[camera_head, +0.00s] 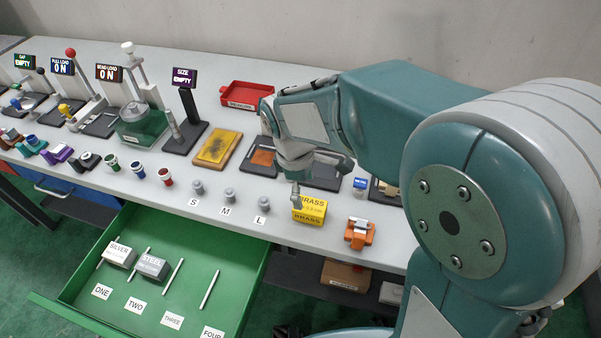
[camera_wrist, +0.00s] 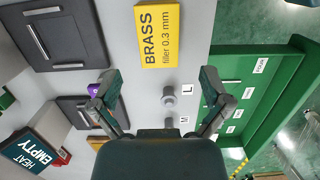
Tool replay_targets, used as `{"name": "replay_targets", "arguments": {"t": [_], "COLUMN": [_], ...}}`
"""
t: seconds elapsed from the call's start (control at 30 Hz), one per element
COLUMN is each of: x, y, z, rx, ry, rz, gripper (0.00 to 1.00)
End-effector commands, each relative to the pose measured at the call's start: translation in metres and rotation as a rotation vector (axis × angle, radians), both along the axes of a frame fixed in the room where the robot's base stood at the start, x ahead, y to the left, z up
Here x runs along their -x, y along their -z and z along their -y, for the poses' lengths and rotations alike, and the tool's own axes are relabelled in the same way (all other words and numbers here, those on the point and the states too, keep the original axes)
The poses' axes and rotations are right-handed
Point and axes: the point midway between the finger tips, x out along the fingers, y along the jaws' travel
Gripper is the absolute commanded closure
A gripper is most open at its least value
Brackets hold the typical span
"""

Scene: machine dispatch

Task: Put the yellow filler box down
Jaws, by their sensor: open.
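The yellow filler box (camera_head: 311,211), marked BRASS, sits on the grey bench near its front edge, to the right of the peg by the L label. In the wrist view the yellow box (camera_wrist: 158,35) lies flat, label showing, beyond my fingertips. My gripper (camera_wrist: 160,84) is open, with nothing between its fingers. In the head view my gripper (camera_head: 297,184) is just above and behind the box, its tip overlapping the box's upper left edge. I cannot tell from this view whether they touch.
An orange device (camera_head: 359,233) stands right of the yellow box. Grey pegs (camera_head: 230,195) stand to its left. Dark plates (camera_head: 322,178) lie behind. A red tray (camera_head: 246,95) is farther back.

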Motion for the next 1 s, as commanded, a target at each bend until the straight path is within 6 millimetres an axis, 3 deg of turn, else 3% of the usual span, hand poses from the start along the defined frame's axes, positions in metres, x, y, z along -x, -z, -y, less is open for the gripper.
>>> {"name": "replay_targets", "arguments": {"t": [0.1,0.3,0.57,0.77,1.0], "x": [-0.002,-0.003,-0.002,0.018,0.064], "y": [-0.025,-0.05,-0.056,-0.08,-0.106], "z": [-0.004,-0.007,-0.006,0.025,0.074], "rx": [-0.002,-0.002,-0.002,-0.058,-0.181], "ry": [-0.001,-0.001,0.008,0.212,0.623], "rz": [0.004,0.001,0.003,0.113,0.309], "gripper": [0.03,0.03,0.03,0.03,0.03]}}
